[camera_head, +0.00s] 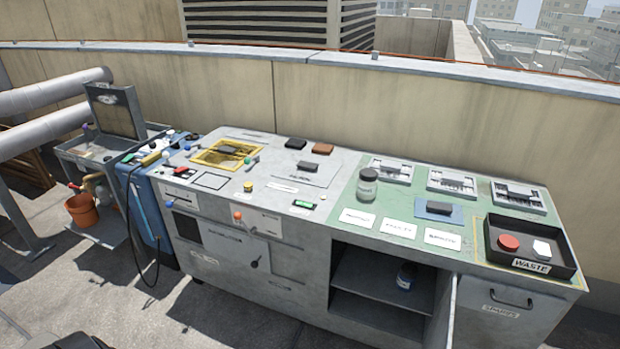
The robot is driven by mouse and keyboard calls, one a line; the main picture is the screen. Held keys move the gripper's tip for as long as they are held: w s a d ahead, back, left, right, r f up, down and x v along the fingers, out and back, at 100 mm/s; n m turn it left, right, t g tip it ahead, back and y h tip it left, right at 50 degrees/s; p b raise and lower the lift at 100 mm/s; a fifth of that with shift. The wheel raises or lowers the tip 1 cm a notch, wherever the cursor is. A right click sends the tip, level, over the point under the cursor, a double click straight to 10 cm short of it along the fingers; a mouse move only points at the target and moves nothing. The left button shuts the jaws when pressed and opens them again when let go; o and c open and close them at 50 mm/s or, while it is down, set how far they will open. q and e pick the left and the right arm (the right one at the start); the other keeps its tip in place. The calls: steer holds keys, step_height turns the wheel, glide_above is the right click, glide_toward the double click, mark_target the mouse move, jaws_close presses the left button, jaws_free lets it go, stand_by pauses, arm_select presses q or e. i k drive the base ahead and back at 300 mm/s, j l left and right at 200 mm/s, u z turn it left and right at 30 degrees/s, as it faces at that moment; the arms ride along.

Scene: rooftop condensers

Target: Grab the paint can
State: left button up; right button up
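A small rounded container with a dark top and a blue and white body (405,275) stands in the open cabinet, on the shelf in the front of the workbench. It looks the most like a paint can, but it is too small and shaded to be sure. A clear jar with a grey lid (367,186) stands upright on the green part of the bench top. An orange bucket (81,211) hangs or stands low at the far left, under the sink unit. Neither of my grippers is in view.
The open cabinet door (445,312) juts forward just right of the shelf (370,272). The workbench top (335,195) holds labels, small parts and several trays. A black waste tray (560,259) sits at its right end. Floor in front is partly clear.

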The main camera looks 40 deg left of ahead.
mark_target(367, 184)
steer(key=u, duration=0.75)
steer(key=i+j+z, duration=0.2)
steer(key=z, duration=0.2)
steer(key=i+j+z, duration=0.15)
steer(key=z, duration=0.3)
steer(key=j+z, duration=0.4)
steer(key=i, duration=0.05)
